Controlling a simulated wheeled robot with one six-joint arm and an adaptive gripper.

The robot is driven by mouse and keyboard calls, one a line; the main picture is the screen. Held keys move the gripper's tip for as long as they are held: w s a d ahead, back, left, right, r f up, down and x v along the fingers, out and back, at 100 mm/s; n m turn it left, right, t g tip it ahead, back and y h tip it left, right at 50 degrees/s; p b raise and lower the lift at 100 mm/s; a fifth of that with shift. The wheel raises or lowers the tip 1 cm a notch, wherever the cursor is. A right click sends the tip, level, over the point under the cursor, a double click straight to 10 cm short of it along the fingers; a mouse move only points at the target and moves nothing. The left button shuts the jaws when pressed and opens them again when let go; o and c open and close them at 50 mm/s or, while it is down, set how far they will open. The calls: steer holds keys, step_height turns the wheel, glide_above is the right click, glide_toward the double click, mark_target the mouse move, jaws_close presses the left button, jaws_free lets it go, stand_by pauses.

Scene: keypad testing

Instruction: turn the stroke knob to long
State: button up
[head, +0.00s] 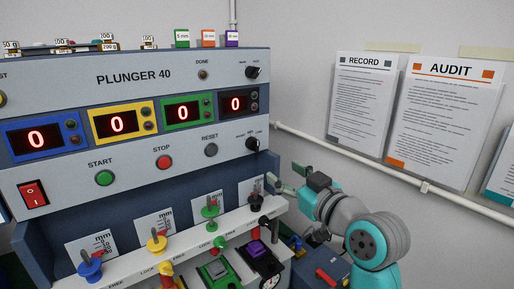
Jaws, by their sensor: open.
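The PLUNGER 40 machine (140,77) fills the left and middle of the head view. Two black knobs sit at the right end of its panel. The lower knob (252,144) is beside the RESET button; its tiny labels and pointer are too small to read surely, so I cannot confirm it is the stroke knob. The upper knob (253,72) is beside the DONE lamp, with equally small labels. My gripper (284,174) is open and empty, below and right of the lower knob, apart from it. Its fingers point left toward the machine.
START (104,178), STOP (164,162) and RESET (211,150) buttons and a red rocker switch (33,194) are on the panel. Several coloured plungers stand on a white ledge (130,268) below. A pipe (350,153) and posted sheets (445,120) are on the right wall.

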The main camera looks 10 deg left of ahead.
mark_target(257, 146)
steer(key=shift+n, duration=0.3)
steer(key=w+a+r, duration=0.1)
steer(key=w+a, duration=0.1)
steer(key=a, duration=0.1)
steer(key=w+a+r, duration=0.1)
steer(key=w+a, duration=0.1)
steer(key=w, duration=0.1)
steer(key=w+a, duration=0.2)
steer(key=a, duration=0.1)
steer(key=shift+w+a+r, duration=0.15)
steer(key=shift+a+r, duration=0.2)
steer(key=shift+r, duration=0.05)
jaws_close()
